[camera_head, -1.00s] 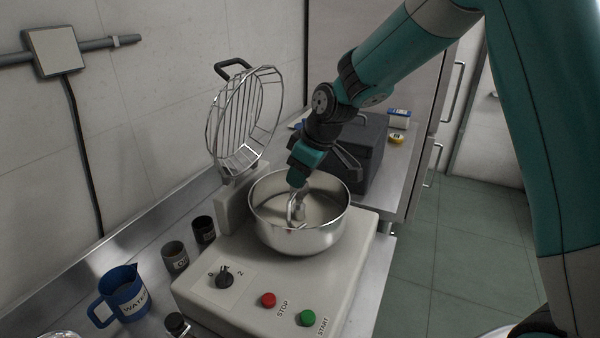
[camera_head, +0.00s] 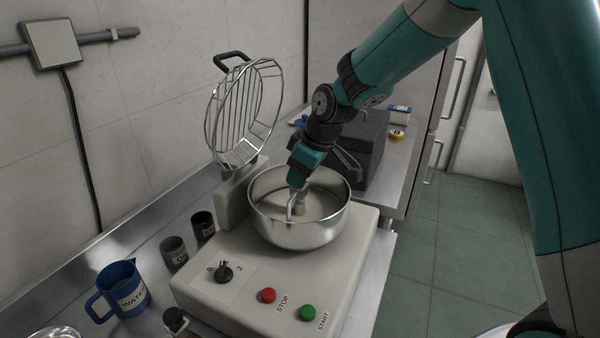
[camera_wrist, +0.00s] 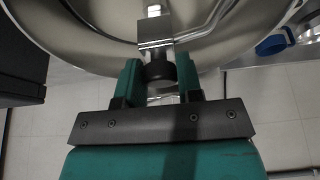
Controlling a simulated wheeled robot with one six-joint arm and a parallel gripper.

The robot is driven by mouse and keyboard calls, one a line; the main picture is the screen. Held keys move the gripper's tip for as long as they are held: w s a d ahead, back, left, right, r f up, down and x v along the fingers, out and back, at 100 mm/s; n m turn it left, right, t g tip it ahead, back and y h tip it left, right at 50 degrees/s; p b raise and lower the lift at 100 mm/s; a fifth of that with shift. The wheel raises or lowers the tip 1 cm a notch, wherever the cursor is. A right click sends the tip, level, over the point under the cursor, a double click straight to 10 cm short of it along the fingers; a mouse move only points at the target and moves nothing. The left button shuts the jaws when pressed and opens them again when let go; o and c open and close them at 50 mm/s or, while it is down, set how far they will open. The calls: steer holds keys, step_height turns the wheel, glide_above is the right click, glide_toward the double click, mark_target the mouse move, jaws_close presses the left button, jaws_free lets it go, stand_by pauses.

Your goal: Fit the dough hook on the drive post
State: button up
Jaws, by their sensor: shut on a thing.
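My gripper (camera_head: 298,182) reaches down into the steel mixing bowl (camera_head: 266,230) and is shut on the dough hook (camera_head: 290,208). In the wrist view my gripper's fingers (camera_wrist: 159,80) close on the dark knob below the hook's metal block (camera_wrist: 155,32). A curved metal rod (camera_wrist: 205,32) runs from that block to the right. The drive post (camera_head: 301,207) stands in the middle of the bowl, beside the hook and partly hidden by it and by my gripper. I cannot tell whether hook and post touch.
The wire guard (camera_head: 245,112) stands raised behind the bowl. The mixer body (camera_head: 345,255) carries a dial, a red button and a green button. A blue jug (camera_head: 124,292) and two dark cups (camera_head: 174,252) stand left. A dark box (camera_head: 365,150) is close behind my gripper.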

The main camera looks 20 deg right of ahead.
steer(key=shift+f+b, duration=0.5)
steer(key=shift+f, duration=0.25)
steer(key=o, duration=1.1)
steer(key=b+v, duration=0.1)
steer(key=v, duration=1.6)
steer(key=shift+r, duration=0.25)
steer(key=s+a+f+g, duration=0.1)
steer(key=s+a+f, duration=0.1)
steer(key=s, duration=0.6)
steer(key=s+a+f+m+g, duration=0.1)
steer(key=s+a+f, duration=0.2)
steer(key=s, duration=0.6)
steer(key=s+a+f+m+g+y, duration=0.1)
steer(key=s+a, duration=0.3)
steer(key=s, duration=0.5)
steer(key=shift+x, duration=0.85)
